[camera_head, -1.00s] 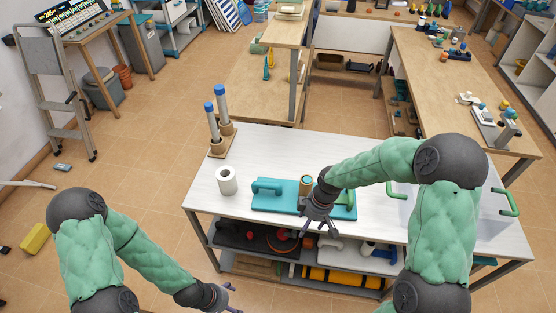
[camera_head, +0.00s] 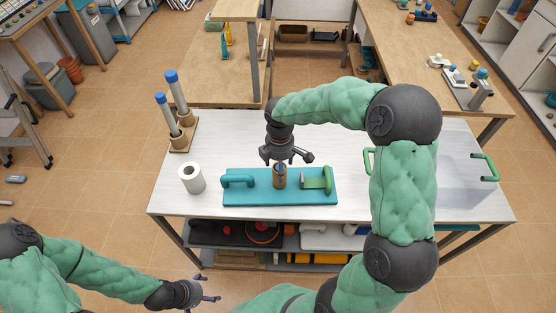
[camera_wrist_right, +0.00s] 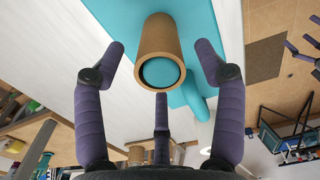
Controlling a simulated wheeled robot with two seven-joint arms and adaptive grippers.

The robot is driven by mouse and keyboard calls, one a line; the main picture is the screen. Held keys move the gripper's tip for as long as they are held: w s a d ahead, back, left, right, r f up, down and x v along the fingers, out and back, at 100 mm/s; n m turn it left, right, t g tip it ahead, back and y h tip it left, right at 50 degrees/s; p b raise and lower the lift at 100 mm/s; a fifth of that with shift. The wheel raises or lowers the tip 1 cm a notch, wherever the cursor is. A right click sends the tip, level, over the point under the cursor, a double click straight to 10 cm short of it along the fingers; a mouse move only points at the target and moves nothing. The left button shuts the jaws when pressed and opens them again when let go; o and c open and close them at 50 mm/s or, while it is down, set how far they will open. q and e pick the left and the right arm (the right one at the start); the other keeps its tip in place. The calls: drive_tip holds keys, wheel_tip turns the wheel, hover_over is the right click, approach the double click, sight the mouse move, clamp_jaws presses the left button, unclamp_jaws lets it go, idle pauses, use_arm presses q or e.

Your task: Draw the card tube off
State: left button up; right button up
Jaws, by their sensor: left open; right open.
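The brown card tube (camera_head: 279,179) stands upright on the teal board (camera_head: 241,198) on the white table. In the right wrist view the card tube (camera_wrist_right: 159,39) shows its open end, with a teal round inside it. My right gripper (camera_head: 286,159) is over the tube's top in the head view. In the right wrist view its dark fingers are spread, with the tube's end between and beyond them and gaps at both sides. My left gripper (camera_head: 209,288) is open and empty, low in front of the table.
A teal handle (camera_head: 238,180) and a green bracket (camera_head: 318,180) flank the tube on the board. A white roll (camera_head: 192,178) stands left of it. Two blue-capped tubes stand in a wooden stand (camera_head: 184,134) behind. A bin with green handles (camera_head: 485,165) is at right.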

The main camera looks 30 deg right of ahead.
wheel_tip(320, 180, down, 7)
drive_tip(key=shift+f+b, duration=0.1)
drive_tip(key=shift+b, duration=1.05)
drive_tip(key=c, duration=1.2)
